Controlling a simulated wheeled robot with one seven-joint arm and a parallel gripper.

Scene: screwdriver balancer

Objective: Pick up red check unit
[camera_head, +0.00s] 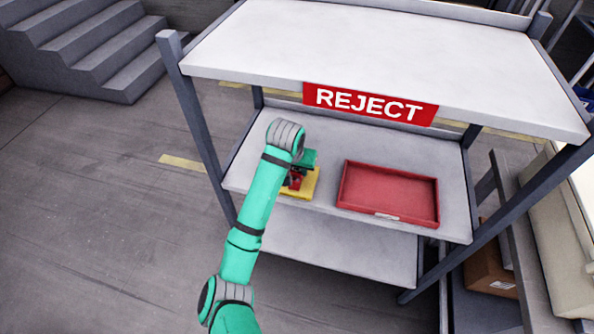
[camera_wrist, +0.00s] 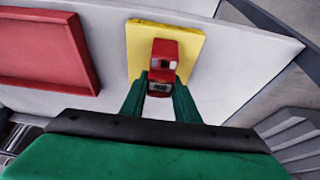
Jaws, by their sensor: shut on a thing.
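The red check unit (camera_wrist: 165,52) is a small red block with a pale window and a small dark display. It stands over a yellow pad (camera_wrist: 138,50) on the shelf. In the wrist view my gripper (camera_wrist: 161,98) has its two green fingers closed on the sides of the unit. In the head view the unit (camera_head: 296,180) shows as a small red patch, mostly hidden by my gripper and arm, above the yellow pad (camera_head: 312,186). I cannot tell whether the unit still touches the pad.
A red tray (camera_head: 388,193) lies right of the pad on the same grey shelf (camera_head: 322,168). Above is a white top shelf with a red REJECT sign (camera_head: 370,104). Dark posts (camera_head: 203,140) stand at the corners. Steps (camera_head: 100,45) are at the back left.

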